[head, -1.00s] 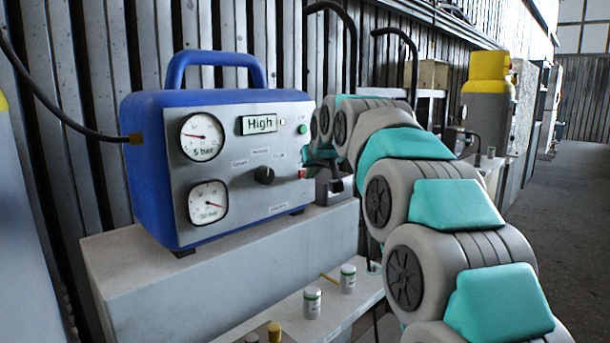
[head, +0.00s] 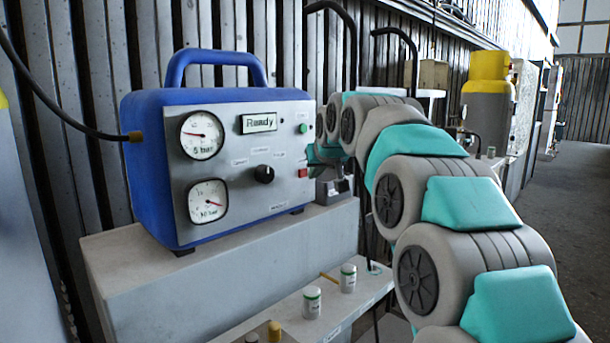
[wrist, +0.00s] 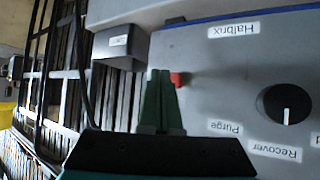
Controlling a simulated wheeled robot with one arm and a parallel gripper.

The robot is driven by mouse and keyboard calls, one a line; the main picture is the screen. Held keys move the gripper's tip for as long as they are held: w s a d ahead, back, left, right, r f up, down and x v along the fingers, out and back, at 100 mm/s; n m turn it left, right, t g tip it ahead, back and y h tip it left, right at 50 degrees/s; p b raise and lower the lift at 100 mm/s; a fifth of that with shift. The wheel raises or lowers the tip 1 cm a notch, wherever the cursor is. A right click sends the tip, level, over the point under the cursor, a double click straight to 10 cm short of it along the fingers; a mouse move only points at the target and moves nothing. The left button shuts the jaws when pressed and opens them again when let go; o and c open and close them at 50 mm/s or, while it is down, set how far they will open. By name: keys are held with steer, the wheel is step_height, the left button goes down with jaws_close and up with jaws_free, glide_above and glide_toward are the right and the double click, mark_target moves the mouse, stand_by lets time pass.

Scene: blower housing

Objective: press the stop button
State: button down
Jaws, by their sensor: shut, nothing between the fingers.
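The blue machine (head: 142,170) has a grey front panel with a red button (head: 302,173) low on its right edge. In the wrist view the red button (wrist: 178,79) shows just right of my fingertips. My gripper (wrist: 160,72) is shut and empty, its two green fingers together and pointing at the panel beside the button. I cannot tell whether they touch anything. A green button (head: 303,128) sits higher on the panel. The display (head: 259,123) reads "Ready".
A black knob (wrist: 287,103) is on the panel, right of the red button in the wrist view. A dark grey box (wrist: 121,45) stands near my fingers. Below the machine's plinth, small white containers (head: 348,278) stand on a shelf.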

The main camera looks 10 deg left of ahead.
steer(key=s+d+b, duration=0.1)
steer(key=d, duration=0.1)
steer(key=s+d, duration=0.2)
steer(key=shift+s+d+b, duration=0.25)
steer(key=shift+b, duration=0.1)
stand_by(0.5)
steer(key=s+d+f+m+g+h, duration=0.1)
steer(key=s+d+f+g, duration=0.3)
steer(key=s+f, duration=0.7)
steer(key=s+d+f+m+g+h, duration=0.1)
steer(key=s+d+f+g, duration=0.3)
steer(key=s, duration=1.8)
steer(key=s+d+f+m+g+h, duration=0.1)
steer(key=s+d+f+m+g, duration=0.1)
steer(key=s+d+f, duration=0.8)
steer(key=s+f+g, duration=0.1)
steer(key=s+f, duration=0.5)
steer(key=f, duration=0.3)
steer(key=shift+s+d+g+h, duration=0.15)
steer(key=shift+s+g+h, duration=0.15)
steer(key=shift+g+h, duration=0.1)
